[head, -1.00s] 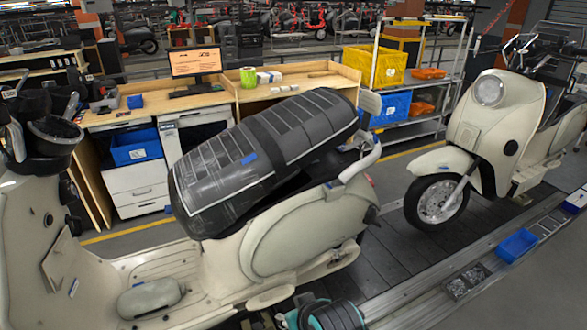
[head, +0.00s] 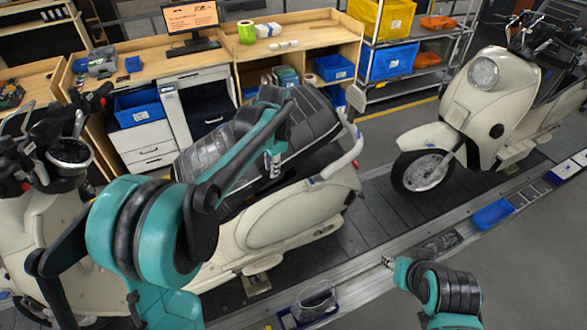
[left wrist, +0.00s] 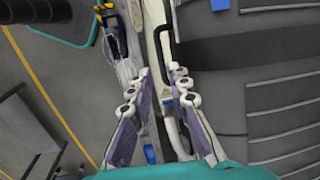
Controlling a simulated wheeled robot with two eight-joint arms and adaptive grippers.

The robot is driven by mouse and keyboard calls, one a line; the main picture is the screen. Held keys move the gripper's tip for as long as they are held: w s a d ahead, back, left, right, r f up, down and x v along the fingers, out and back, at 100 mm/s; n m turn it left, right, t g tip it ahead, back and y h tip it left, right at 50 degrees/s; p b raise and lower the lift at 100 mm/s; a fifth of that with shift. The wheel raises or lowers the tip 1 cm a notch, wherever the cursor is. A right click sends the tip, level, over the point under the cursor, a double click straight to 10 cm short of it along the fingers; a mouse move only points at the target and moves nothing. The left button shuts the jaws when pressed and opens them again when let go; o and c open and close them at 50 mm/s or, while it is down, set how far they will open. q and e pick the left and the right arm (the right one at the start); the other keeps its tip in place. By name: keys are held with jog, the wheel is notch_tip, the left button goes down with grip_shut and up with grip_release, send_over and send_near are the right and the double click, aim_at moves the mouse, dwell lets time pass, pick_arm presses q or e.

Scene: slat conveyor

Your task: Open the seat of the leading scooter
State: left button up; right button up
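The nearer cream scooter (head: 290,215) stands at the left on the conveyor, with a ribbed black seat (head: 314,122). A dark gap shows under the seat's rear part; my arm hides much of its front. My left arm reaches across the seat, and my left gripper (head: 275,163) is over its near side. In the left wrist view my left gripper (left wrist: 160,72) is open, its fingertips apart beside the seat (left wrist: 250,60); a pale scooter part lies below, between the fingers. My right gripper (head: 389,262) is over the conveyor's near edge, too small to tell its state.
A second cream scooter (head: 490,110) stands to the right on the conveyor (head: 385,215). Behind are a wooden workbench (head: 275,55) with a monitor (head: 191,18) and a shelf with yellow (head: 382,18) and blue bins (head: 388,62). A blue tray (head: 493,213) lies on the conveyor's near edge.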

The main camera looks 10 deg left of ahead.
aim_at(270, 183)
pick_arm(q)
jog(key=f, duration=0.4)
jog(key=a+f, duration=0.1)
jog(key=f, duration=0.2)
jog(key=shift+w, duration=0.4)
jog(key=shift+s+f, duration=0.1)
jog(key=shift+f, duration=0.05)
jog(key=shift+c, duration=0.4)
grip_shut()
